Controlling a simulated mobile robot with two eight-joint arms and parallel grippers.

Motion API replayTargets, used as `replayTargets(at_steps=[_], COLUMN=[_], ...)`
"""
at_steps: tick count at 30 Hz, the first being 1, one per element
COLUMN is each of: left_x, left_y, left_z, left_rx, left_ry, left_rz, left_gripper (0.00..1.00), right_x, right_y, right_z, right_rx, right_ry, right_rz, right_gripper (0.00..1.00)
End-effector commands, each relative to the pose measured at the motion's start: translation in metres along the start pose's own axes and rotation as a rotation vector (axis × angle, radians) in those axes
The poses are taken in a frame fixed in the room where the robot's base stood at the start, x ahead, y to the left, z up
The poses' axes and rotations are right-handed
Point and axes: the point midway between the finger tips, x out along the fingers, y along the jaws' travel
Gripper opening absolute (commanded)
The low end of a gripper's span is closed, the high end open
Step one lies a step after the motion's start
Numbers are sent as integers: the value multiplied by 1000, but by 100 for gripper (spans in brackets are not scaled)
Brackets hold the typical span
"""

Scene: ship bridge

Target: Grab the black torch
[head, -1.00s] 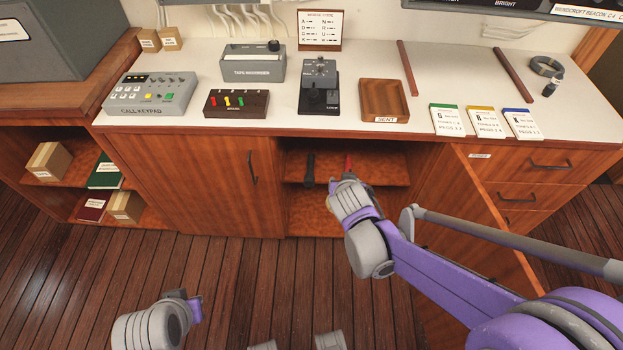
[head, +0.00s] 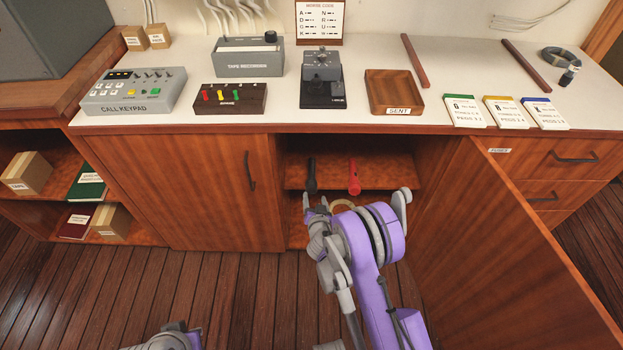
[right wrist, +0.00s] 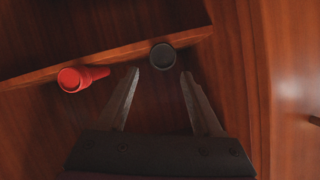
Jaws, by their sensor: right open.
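The black torch (head: 311,176) lies on the upper shelf of the open cabinet, its end toward the front edge. In the right wrist view its round dark end (right wrist: 162,56) shows just beyond and between the fingertips. My right gripper (head: 316,202) is open and empty, just in front of and below the torch in the head view; the spread fingers also show in the right wrist view (right wrist: 160,72). No contact with the torch shows. Only a piece of my left arm shows at the bottom of the head view; its gripper does not show.
A red torch (head: 354,177) lies on the same shelf, right of the black one. A tan ring-shaped thing (head: 343,204) is partly hidden below. The open cabinet door (head: 500,240) stands to the right of my arm. The counter (head: 290,119) is above the shelf.

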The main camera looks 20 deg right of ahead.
Motion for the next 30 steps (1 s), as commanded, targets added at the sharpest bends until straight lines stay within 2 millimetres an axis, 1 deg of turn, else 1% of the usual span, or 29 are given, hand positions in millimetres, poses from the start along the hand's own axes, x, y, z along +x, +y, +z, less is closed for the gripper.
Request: replayTargets(at_steps=[1, 3, 10, 15, 18, 21, 27, 28, 30], left_x=[2, 4, 8, 17, 19, 20, 20, 20, 20], left_y=[0, 0, 0, 0, 0, 0, 0, 0, 0], left_z=[1, 1, 2, 5, 6, 6, 6, 6, 6], left_rx=[0, 0, 0, 0, 0, 0, 0, 0, 0], left_ry=[-1, -1, -3, -6, -7, -7, -7, -7, -7], left_rz=[0, 0, 0, 0, 0, 0, 0, 0, 0], left_gripper=[0, 0, 0, 0, 0, 0, 0, 0, 0], right_x=[9, 19, 37, 63, 75, 80, 81, 80, 80], right_y=[1, 0, -1, -3, -3, -3, -3, -3, -3], right_z=[1, 1, -1, -3, -3, -4, -5, -5, -5], right_rx=[0, -2, -1, -1, -2, -2, -2, -2, -2], right_ry=[0, 0, -1, -1, -1, 0, 0, -1, -1], right_rz=[1, 1, 1, 2, 2, 1, 1, 1, 1], right_gripper=[67, 67, 67, 67, 67, 67, 67, 65, 53])
